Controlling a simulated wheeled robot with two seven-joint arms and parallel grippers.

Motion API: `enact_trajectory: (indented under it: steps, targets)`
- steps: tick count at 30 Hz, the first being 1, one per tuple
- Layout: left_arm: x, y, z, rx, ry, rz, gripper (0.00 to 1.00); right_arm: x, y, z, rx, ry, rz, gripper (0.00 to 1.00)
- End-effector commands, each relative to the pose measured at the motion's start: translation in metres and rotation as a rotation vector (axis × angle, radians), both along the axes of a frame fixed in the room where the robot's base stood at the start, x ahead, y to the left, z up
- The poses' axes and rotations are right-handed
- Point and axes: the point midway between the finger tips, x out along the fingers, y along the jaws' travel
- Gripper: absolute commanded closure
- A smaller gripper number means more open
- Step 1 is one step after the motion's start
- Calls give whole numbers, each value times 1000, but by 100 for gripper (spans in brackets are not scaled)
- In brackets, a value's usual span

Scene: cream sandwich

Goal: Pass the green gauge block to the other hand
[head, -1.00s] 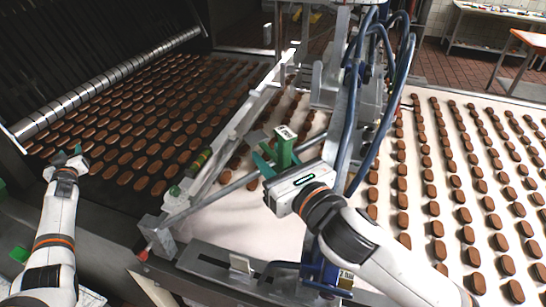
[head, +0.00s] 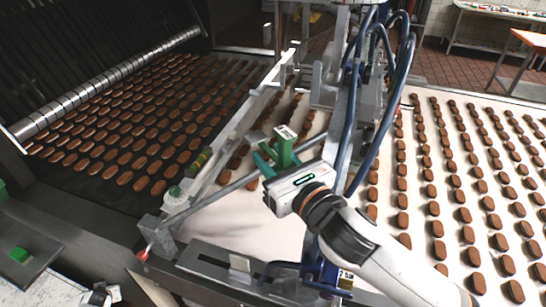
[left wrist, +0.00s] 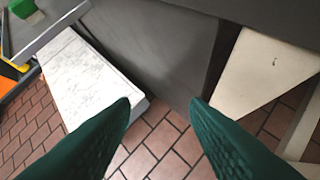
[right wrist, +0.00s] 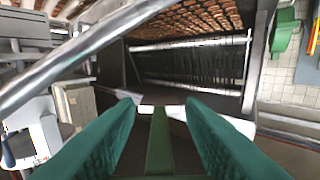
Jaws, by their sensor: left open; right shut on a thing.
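Rows of brown biscuits lie on the dark belt (head: 85,190) at left and the white belt (head: 395,245) at right. A metal frame with blue hoses (head: 349,120) stands close to my right gripper. Another green piece (head: 19,254) sits on a grey surface at far left.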

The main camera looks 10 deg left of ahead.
Motion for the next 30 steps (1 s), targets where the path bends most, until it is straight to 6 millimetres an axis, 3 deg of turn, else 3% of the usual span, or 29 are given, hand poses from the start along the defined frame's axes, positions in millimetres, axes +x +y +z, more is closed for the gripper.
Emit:
enact_trajectory:
  steps: [1,6,15,24,30]
  targets:
    - [-11,-23,-18,-19,44,-41,58,0,0,1,1,-1,0,91]
    - [-47,-95,-66,-73,176,-187,58,0,0,1,1,-1,0,91]
    - [-123,-227,-128,-181,375,-450,58,0,0,1,1,-1,0,91]
    - [-202,-348,-155,-292,512,-692,58,0,0,1,1,-1,0,91]
    - [-231,-391,-159,-332,550,-781,58,0,0,1,1,-1,0,91]
